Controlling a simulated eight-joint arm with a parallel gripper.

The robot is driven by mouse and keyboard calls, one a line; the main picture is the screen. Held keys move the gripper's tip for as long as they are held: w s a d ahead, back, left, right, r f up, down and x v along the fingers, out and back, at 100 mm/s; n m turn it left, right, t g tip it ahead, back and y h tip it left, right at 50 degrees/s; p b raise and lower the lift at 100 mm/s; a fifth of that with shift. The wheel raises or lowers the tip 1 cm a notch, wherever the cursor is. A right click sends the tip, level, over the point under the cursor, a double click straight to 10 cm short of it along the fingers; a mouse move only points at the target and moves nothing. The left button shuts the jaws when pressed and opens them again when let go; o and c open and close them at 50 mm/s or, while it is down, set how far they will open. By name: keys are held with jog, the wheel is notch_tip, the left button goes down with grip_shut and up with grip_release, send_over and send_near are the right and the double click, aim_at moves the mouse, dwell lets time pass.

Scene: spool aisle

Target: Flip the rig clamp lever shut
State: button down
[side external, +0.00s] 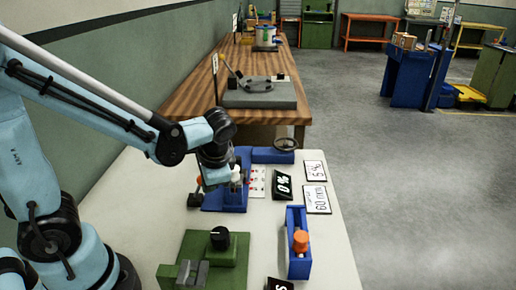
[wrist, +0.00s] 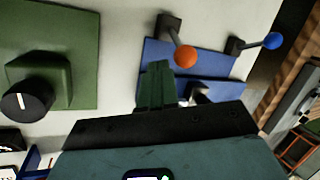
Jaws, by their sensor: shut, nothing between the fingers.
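The blue rig (side external: 236,198) stands on the pale bench, partly covered by my arm. In the wrist view its blue plate (wrist: 215,62) has two levers beside it: one with an orange ball (wrist: 185,56) on a dark bracket, one with a blue ball (wrist: 271,41). I cannot tell for sure which is the clamp lever. The orange ball also shows in the side view (side external: 199,181), left of the rig. My gripper (wrist: 157,72) is shut and empty over the plate's near edge, left of the orange ball in the wrist view; contact with the lever is not visible.
A green fixture with a black knob (side external: 219,238) and a blue holder with an orange cylinder (side external: 300,241) stand at the front. A handwheel (side external: 286,144) is behind the rig.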

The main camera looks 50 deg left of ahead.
jog(key=shift+a, duration=0.35)
jog(key=shift+s+a+r+t+h, duration=0.45)
jog(key=shift+t+h, duration=0.15)
jog(key=shift+t, duration=0.1)
dwell(0.4)
jog(key=s+a+n+t+h, duration=0.1)
jog(key=s+a+t+h, duration=0.3)
jog(key=shift+r, duration=0.1)
dwell(0.8)
jog(key=shift+r, duration=0.8)
